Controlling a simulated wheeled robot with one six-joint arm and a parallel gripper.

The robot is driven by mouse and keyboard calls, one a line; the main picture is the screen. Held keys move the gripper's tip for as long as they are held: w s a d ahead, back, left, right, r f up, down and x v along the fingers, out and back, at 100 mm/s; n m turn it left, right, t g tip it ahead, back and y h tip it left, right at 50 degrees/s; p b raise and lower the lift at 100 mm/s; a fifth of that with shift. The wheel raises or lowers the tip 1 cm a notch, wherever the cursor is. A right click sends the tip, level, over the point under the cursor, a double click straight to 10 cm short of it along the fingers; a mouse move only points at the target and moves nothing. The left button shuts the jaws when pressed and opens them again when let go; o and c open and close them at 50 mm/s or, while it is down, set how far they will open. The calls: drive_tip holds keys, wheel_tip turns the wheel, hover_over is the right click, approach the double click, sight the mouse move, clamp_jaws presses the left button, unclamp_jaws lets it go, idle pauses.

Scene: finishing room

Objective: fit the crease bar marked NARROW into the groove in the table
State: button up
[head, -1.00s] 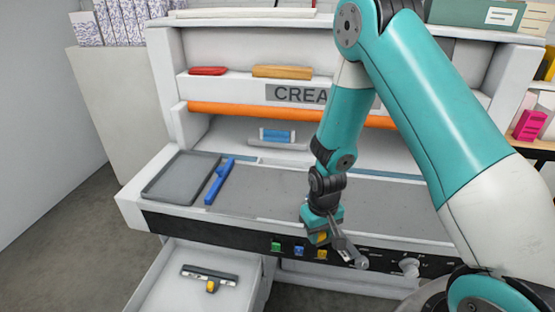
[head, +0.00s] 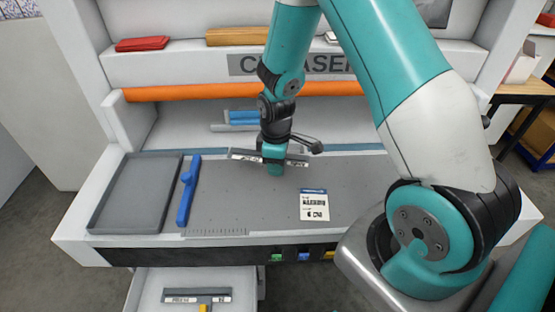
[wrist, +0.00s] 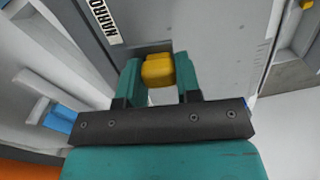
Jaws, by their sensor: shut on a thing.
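My gripper (head: 273,165) is above the grey table top (head: 245,205), toward its back. It is shut on a dark grey crease bar (head: 240,154), which runs roughly left to right in the head view. Its labels are too small to read there. The bar's underside is hidden.
A second bar with a yellow grip (head: 197,296) lies in the open drawer (head: 148,294) below. A grey tray (head: 135,195) and a blue tool (head: 187,192) are on the table's left. A printed card (head: 313,205) lies right of centre. An orange roller (head: 200,92) spans the back.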

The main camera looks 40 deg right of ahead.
drive_tip(key=shift+w+d+r+n, duration=0.15)
drive_tip(key=shift+d+n, duration=0.1)
drive_tip(key=shift+n, duration=0.35)
drive_tip(key=shift+w+d+r+n, duration=0.1)
drive_tip(key=shift+d+n, duration=0.15)
drive_tip(key=shift+n, duration=0.35)
drive_tip(key=shift+w+d+f+b, duration=0.55)
drive_tip(key=shift+w+d, duration=0.35)
drive_tip(key=shift+w, duration=0.45)
drive_tip(key=shift+w+d+f+b, duration=0.55)
drive_tip(key=shift+w+d, duration=0.4)
drive_tip(key=shift+w, duration=0.35)
drive_tip(key=shift+w+d+f+b, duration=0.5)
drive_tip(key=shift+w+d, duration=0.4)
drive_tip(key=shift+w, duration=0.45)
drive_tip(key=shift+f+b, duration=0.45)
drive_tip(key=shift+f, duration=0.4)
drive_tip(key=shift+s+d+f+b, duration=0.1)
drive_tip(key=shift+f+b, duration=0.4)
drive_tip(key=shift+f, duration=0.25)
drive_tip(key=o, duration=1)
wheel_tip(320, 180, up, 17)
drive_tip(key=b, duration=0.2)
drive_tip(key=shift+r+b, duration=0.2)
drive_tip(key=shift+b, duration=0.2)
